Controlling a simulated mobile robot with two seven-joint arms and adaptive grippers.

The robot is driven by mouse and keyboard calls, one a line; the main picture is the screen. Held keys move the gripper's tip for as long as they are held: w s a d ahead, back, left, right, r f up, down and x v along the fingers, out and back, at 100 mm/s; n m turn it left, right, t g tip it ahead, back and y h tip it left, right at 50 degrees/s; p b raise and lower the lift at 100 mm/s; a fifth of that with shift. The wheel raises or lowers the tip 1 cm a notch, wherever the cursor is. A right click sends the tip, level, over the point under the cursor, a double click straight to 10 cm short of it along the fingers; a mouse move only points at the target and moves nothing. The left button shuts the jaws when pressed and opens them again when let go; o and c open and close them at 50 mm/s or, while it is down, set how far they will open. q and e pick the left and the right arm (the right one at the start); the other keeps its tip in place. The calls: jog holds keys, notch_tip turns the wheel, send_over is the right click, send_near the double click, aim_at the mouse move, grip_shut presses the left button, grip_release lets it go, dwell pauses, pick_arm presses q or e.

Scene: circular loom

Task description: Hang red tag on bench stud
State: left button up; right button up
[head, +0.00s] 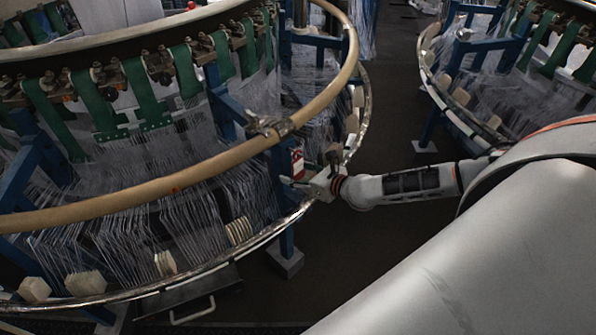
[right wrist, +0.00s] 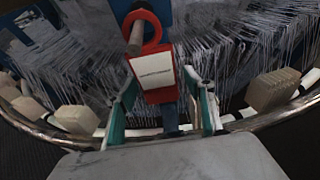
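The red tag (right wrist: 153,72), with a white label and a ring at its top, hangs upright in the right wrist view. Its ring appears to be around the pale stud (right wrist: 136,38), whose end points toward the camera. In the head view the tag (head: 298,163) shows by the blue post of the left loom. My right gripper (right wrist: 163,112) is open, with one finger on each side of the tag's lower end and gaps visible to both. In the head view this gripper (head: 308,182) is at the loom's lower rim, beside the tag. My left gripper is out of view.
The left loom's metal rim (head: 246,246) and tan upper ring (head: 150,188) curve around the tag. White threads and pale blocks (right wrist: 272,88) flank the gripper. A second loom (head: 480,125) stands at right, with dark floor (head: 385,250) between.

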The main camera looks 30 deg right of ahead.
jog(key=c, duration=1.2)
jog(key=shift+s+d+r, duration=0.1)
jog(key=shift+s+r, duration=0.1)
jog(key=shift+s, duration=0.1)
jog(key=shift+s+p, duration=0.25)
jog(key=shift+p, duration=0.1)
jog(key=shift+s+d+r, duration=0.1)
jog(key=shift+s, duration=0.05)
jog(key=shift+s+d+r+p, duration=0.1)
jog(key=shift+s+d, duration=0.05)
jog(key=shift+s, duration=0.6)
jog(key=shift+s+d+r+p, duration=0.1)
jog(key=shift+s+d, duration=0.1)
jog(key=shift+s, duration=0.6)
jog(key=shift+s+d+r+p, duration=0.1)
jog(key=shift+s+d, duration=0.05)
jog(key=shift+s, duration=0.6)
jog(key=shift+s+f, duration=0.1)
